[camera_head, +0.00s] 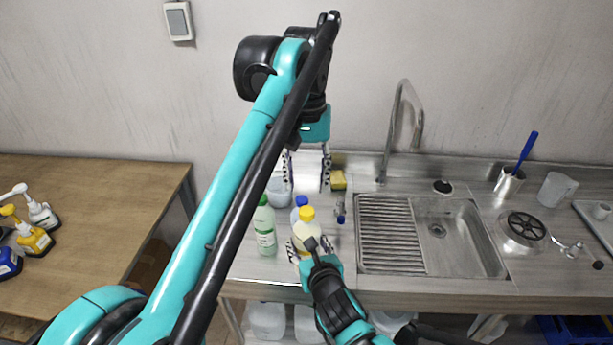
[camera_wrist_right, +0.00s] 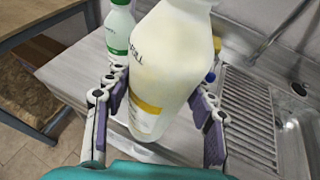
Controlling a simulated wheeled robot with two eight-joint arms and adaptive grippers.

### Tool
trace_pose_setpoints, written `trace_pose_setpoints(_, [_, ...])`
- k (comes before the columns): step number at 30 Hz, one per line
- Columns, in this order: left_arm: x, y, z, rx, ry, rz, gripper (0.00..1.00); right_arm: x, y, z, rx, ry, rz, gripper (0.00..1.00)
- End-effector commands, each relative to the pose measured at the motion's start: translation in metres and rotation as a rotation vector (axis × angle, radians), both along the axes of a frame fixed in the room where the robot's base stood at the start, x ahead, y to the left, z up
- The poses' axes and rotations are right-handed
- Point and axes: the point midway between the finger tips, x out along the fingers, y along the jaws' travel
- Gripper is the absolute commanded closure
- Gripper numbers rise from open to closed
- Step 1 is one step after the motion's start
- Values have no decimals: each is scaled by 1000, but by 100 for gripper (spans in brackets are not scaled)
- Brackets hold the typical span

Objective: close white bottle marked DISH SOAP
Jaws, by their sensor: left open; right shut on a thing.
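A white bottle (camera_head: 308,232) with a yellow cap (camera_head: 306,213) is held in my right gripper (camera_head: 303,250) at the front of the steel counter. In the right wrist view the bottle (camera_wrist_right: 172,62) fills the space between the two fingers of the right gripper (camera_wrist_right: 160,115). It looks tilted there; part of its printing and a yellow band show, but I cannot read the name, and its cap is out of view. My left gripper (camera_head: 308,180) is open, fingers pointing down, farther back near the wall. A white thing shows between its fingers; I cannot tell what it is.
A green-capped bottle (camera_head: 265,228) stands left of the held bottle and a blue-capped one (camera_head: 299,208) just behind. A yellow sponge (camera_head: 339,180) lies near the wall. The sink (camera_head: 437,232) is at right; the wooden table (camera_head: 110,200) with several pump bottles is at left.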

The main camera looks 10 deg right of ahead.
Motion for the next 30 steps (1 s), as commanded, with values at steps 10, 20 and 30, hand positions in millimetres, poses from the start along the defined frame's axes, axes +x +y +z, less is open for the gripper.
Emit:
trace_pose_setpoints(10, [-1, 0, -47, 0, -1, -1, 54, 0, 0, 0, 0, -1, 1, 100])
trace_pose_setpoints(20, [-1, 0, -77, 0, -2, -1, 54, 0, 0, 1, 0, -1, 1, 100])
trace_pose_setpoints(30, [-1, 0, -78, 0, -2, -1, 70, 0, 0, 1, 0, -1, 1, 100])
